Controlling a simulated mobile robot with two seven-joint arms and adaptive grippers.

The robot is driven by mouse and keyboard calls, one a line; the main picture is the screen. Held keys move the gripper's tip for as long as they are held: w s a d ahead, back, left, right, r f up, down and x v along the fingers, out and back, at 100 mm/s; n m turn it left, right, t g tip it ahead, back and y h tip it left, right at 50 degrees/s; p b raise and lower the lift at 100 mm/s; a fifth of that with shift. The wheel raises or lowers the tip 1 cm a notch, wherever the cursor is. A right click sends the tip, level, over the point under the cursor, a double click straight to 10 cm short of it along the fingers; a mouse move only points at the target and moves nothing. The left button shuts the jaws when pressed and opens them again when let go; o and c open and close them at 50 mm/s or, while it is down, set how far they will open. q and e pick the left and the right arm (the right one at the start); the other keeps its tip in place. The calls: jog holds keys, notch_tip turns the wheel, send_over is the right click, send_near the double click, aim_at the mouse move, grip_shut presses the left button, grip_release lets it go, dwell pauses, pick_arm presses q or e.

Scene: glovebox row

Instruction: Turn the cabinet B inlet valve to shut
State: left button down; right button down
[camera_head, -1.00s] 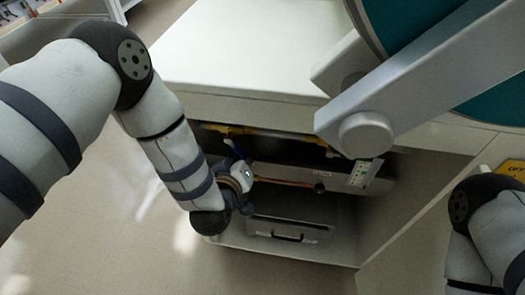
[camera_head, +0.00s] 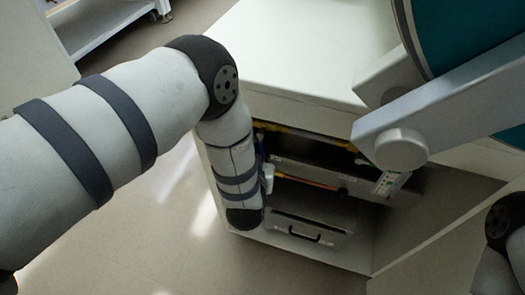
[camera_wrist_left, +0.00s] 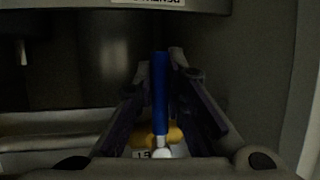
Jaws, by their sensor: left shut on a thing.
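The inlet valve's blue lever (camera_wrist_left: 160,90) stands upright in the left wrist view, above a yellow valve body (camera_wrist_left: 174,133). My left gripper (camera_wrist_left: 158,72) has a dark finger on each side of the lever and is shut on it. In the head view, my left gripper (camera_head: 267,178) is mostly hidden behind my left forearm, at the open front of the cabinet's lower bay. A yellow pipe (camera_head: 305,134) runs under the worktop there. The cabinet letter on the label is not readable. My right gripper is out of view; only part of my right arm shows at lower right.
A drawer or box front with a dark handle (camera_head: 304,236) sits low in the bay. A copper-coloured pipe (camera_head: 305,182) runs above it. The white worktop (camera_head: 300,50) overhangs the bay. Open floor (camera_head: 130,225) lies to the left.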

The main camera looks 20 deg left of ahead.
pick_arm(q)
jog(key=shift+a, duration=0.1)
dwell(0.3)
jog(key=c, duration=1.6)
grip_release()
jog(key=shift+c, duration=0.2)
jog(key=v, duration=1.2)
